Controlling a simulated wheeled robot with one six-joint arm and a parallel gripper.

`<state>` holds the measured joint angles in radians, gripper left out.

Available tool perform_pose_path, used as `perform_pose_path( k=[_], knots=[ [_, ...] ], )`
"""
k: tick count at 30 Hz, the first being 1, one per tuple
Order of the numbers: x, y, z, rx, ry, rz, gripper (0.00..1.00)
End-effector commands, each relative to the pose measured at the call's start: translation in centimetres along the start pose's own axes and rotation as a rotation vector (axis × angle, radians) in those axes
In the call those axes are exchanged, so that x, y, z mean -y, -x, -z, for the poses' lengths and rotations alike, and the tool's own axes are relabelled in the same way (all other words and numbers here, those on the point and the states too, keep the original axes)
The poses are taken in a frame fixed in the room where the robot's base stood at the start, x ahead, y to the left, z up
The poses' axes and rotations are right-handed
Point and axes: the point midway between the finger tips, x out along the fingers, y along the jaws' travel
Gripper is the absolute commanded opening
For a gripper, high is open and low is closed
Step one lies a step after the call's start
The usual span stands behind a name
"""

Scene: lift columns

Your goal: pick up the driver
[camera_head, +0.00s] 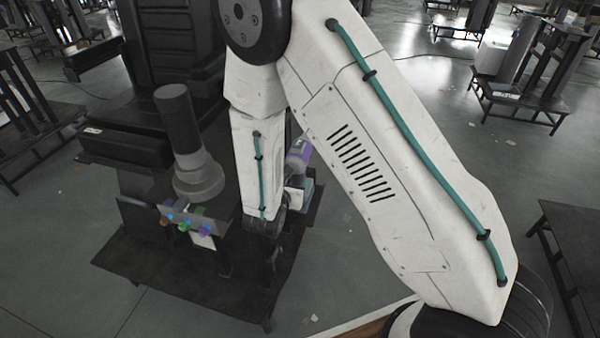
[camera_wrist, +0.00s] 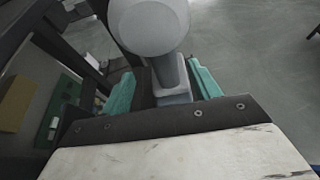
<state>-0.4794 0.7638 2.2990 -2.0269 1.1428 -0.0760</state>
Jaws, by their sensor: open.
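In the wrist view, a grey tool with a rounded head and a narrower body, which looks like the driver (camera_wrist: 172,75), stands between the two teal fingers of my gripper (camera_wrist: 168,88). The fingers are open, one on each side of its body. I cannot tell whether either finger touches it. In the head view, a purple and pale cylinder (camera_head: 298,157), probably the same driver, shows just right of my white forearm. My arm hides much of both there.
A dark metal stand (camera_head: 170,270) lies under my arm. A grey and black cylinder (camera_head: 188,140) rises at its left, with several small coloured parts (camera_head: 185,222) in front. Tall black column parts (camera_head: 165,50) stand behind. Open grey floor (camera_head: 345,250) lies to the right.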

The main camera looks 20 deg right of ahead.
Motion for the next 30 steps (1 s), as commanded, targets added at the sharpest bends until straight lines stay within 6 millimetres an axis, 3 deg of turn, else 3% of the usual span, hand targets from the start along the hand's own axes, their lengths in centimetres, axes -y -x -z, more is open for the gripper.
perform_pose_path(
  k=[8,18,25,26,30],
  knots=[
    [1.6,-3.8,-0.4,-0.001,-0.010,0.025,0.62],
    [1.9,-8.3,-0.4,-0.001,-0.011,0.027,0.62],
    [1.7,-8.6,-0.4,-0.001,-0.009,0.024,0.62],
    [1.7,-8.6,-0.4,-0.001,-0.009,0.023,0.59],
    [1.6,-8.5,-0.4,-0.001,-0.009,0.022,0.20]
  ],
)
